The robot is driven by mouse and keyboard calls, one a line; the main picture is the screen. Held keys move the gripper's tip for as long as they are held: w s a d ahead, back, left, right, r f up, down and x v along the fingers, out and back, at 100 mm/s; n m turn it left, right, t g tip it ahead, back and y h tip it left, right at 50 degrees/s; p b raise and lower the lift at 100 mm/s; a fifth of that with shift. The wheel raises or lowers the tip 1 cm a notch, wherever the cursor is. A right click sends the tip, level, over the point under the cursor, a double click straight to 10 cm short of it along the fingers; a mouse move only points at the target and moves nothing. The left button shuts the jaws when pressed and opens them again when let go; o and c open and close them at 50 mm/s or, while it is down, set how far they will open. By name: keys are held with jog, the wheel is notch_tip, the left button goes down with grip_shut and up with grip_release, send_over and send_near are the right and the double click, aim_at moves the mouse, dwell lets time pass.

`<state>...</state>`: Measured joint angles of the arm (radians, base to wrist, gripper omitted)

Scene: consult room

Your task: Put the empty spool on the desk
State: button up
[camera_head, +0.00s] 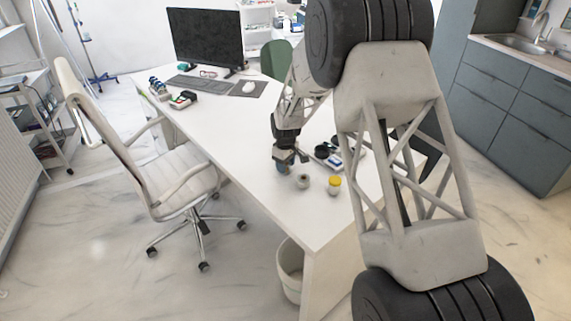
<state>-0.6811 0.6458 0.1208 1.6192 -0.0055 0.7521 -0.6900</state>
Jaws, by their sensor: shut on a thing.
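The white desk (235,141) runs from the monitor down to the near corner. My gripper (284,162) points down over its near half. It is shut on a small blue-grey thing (283,169), which appears to be the empty spool, though it is too small and too covered by the fingers to be sure. The held thing is at or just above the desk top; I cannot tell whether it touches.
Close right of my gripper stand a small beige round thing (302,181) and a yellow-lidded jar (334,186). A dark tray (328,157) with small items lies behind them. A monitor (205,38) stands at the far end. The desk's left-middle is clear. A white chair (170,175) stands left.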

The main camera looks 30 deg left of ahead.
jog(key=shift+f, duration=0.15)
jog(key=o, duration=1)
jog(key=shift+c, duration=0.2)
jog(key=shift+r, duration=3.9)
